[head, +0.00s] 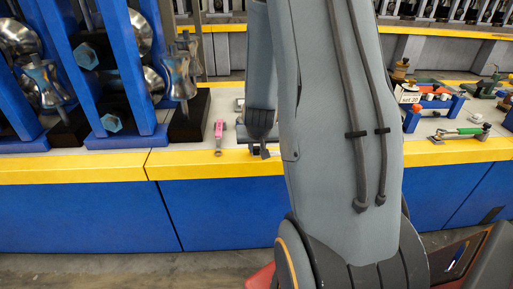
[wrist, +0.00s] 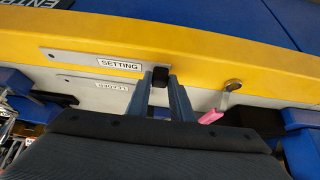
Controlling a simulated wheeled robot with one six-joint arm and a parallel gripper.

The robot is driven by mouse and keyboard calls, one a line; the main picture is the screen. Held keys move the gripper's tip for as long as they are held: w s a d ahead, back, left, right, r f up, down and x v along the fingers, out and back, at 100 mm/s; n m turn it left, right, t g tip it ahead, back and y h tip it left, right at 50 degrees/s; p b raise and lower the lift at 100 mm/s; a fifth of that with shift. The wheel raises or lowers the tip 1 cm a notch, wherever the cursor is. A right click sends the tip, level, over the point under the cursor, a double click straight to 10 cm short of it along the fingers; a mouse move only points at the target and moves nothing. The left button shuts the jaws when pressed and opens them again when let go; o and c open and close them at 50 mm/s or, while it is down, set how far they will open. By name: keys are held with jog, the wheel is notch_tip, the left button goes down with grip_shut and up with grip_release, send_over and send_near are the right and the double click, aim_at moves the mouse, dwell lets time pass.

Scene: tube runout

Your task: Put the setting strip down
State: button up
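The setting strip (wrist: 70,56) is a thin pale grey bar with a white label reading SETTING, in the wrist view. A black block (wrist: 160,77) at its right end sits between the fingertips of my gripper (wrist: 161,82), which look closed on it. The strip lies across the yellow bench edge in the picture; I cannot tell whether it touches the bench. A second pale plate (wrist: 85,84) with an upside-down label shows just beside it. In the head view my gripper (head: 262,148) is at the yellow front edge, and my arm hides much around it.
A pink-handled tool (head: 219,131) lies left of my gripper in the head view; it also shows in the wrist view (wrist: 211,116). A blue roller stand (head: 125,80) rises at left. Small tools and a labelled block (head: 410,97) occupy the bench at right.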

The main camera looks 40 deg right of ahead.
jog(key=o, duration=0.4)
jog(key=shift+r, duration=0.3)
jog(key=p+v, duration=0.3)
jog(key=v, duration=0.9)
jog(key=s+a+n+g+y, duration=0.2)
jog(key=s+a+n+y, duration=0.15)
jog(key=a, duration=1.05)
jog(key=s+a+r+g, duration=0.1)
jog(key=s+a, duration=0.1)
jog(key=s, duration=0.1)
jog(key=s+a+n+g, duration=0.1)
jog(key=s+a, duration=0.1)
jog(key=s, duration=0.2)
jog(key=s+a+r+n+g, duration=0.1)
jog(key=s+a, duration=0.1)
jog(key=s, duration=0.1)
jog(key=shift+s+r+n+g, duration=0.15)
jog(key=shift+r+n+g, duration=0.1)
jog(key=shift+r+g, duration=0.05)
jog(key=shift+a+r+p, duration=0.1)
jog(key=shift+a+p, duration=0.05)
jog(key=shift+p, duration=0.2)
